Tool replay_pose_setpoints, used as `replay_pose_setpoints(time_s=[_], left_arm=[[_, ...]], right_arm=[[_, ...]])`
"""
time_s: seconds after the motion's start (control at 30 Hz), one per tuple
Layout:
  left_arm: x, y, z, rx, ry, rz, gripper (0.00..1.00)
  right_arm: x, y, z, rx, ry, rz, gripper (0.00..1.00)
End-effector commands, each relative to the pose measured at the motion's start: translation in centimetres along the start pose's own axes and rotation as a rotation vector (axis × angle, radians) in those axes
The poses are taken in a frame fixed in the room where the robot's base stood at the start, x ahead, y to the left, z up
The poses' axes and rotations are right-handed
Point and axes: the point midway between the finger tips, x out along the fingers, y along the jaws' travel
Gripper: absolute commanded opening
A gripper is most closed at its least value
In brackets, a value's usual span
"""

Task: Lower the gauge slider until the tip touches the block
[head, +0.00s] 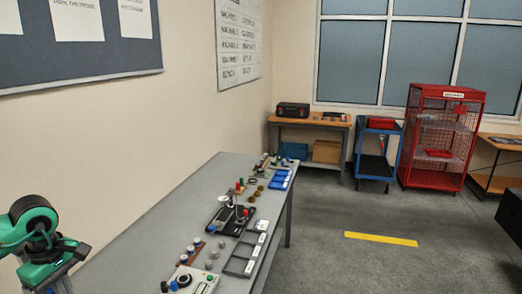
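The gauge stand (228,221), a black base with thin upright posts and small parts on it, sits on the middle of the long grey bench (150,217). The slider, its tip and the block are too small here to tell apart, so I cannot tell whether tip and block touch. Part of my green and black left arm shows at the lower left, well apart from the stand. Neither gripper can be made out.
A control box (203,284) with a dial and buttons is at the bench's near end. A grey compartment tray (239,266), blue bins (279,180) and several small knobs stand around the stand. A red cage (440,138) and a blue cart (376,165) are farther back.

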Motion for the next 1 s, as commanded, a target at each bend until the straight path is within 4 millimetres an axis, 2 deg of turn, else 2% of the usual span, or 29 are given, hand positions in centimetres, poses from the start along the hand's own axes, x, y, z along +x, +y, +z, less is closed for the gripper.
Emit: replay_pose_setpoints(time_s=[0.53, 1.0], left_arm=[[0.1, 0.0, 0.0, 0.000, 0.000, 0.000, 0.00], [2.2, 0.0, 0.0, 0.000, 0.000, 0.000, 0.00]], right_arm=[[0.1, -0.3, -0.1, 0.001, 0.001, -0.004, 0.36], [1.9, -0.4, 0.0, 0.001, 0.002, -0.004, 0.36]])
